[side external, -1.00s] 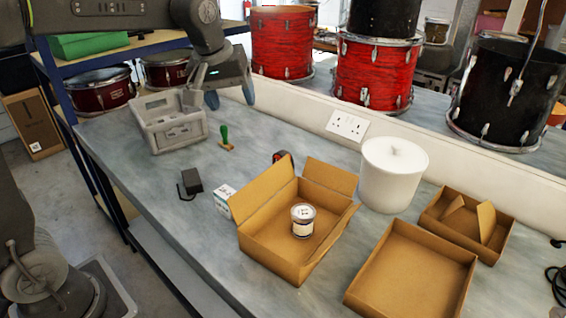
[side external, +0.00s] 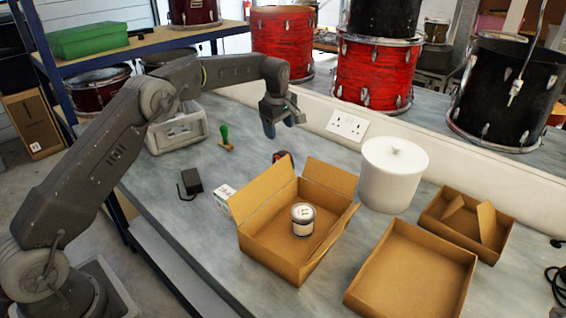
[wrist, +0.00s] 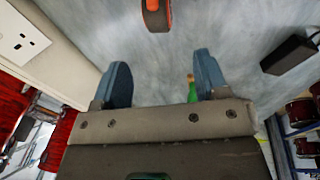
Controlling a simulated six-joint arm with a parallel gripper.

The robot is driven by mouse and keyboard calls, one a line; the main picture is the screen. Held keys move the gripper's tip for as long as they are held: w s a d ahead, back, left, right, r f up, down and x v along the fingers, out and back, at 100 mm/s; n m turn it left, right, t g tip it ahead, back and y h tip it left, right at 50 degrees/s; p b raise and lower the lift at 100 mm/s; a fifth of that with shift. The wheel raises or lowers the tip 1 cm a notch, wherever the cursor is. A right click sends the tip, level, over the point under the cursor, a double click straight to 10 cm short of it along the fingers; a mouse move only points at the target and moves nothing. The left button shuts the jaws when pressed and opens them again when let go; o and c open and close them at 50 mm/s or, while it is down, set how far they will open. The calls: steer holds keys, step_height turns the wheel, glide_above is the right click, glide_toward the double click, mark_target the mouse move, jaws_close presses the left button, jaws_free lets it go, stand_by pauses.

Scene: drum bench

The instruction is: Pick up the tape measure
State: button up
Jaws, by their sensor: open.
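The tape measure, dark with red-orange edging (side external: 281,157), lies on the bench just behind the open cardboard box; the box's flap hides part of it. In the wrist view it is the orange and dark object (wrist: 157,14) at the top edge, cut off by the frame. My gripper (side external: 281,125) hangs above the bench, a little behind and above the tape measure in the side view. In the wrist view my gripper (wrist: 162,62) has its two blue fingers spread apart with nothing between them, and the tape measure is beyond the fingertips.
An open cardboard box (side external: 266,222) holds a small can (side external: 303,219). A white lidded canister (side external: 390,175) stands to the right. A wall with sockets (side external: 347,126) runs behind.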

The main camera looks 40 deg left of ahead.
mark_target(283, 153)
steer(key=f, duration=0.3)
steer(key=w+f, duration=0.1)
steer(key=f, duration=0.1)
steer(key=shift+a+f, duration=0.25)
steer(key=shift+f, duration=0.05)
steer(key=f, duration=0.2)
steer(key=w+f, duration=0.1)
steer(key=f, duration=0.2)
steer(key=c, duration=1.2)
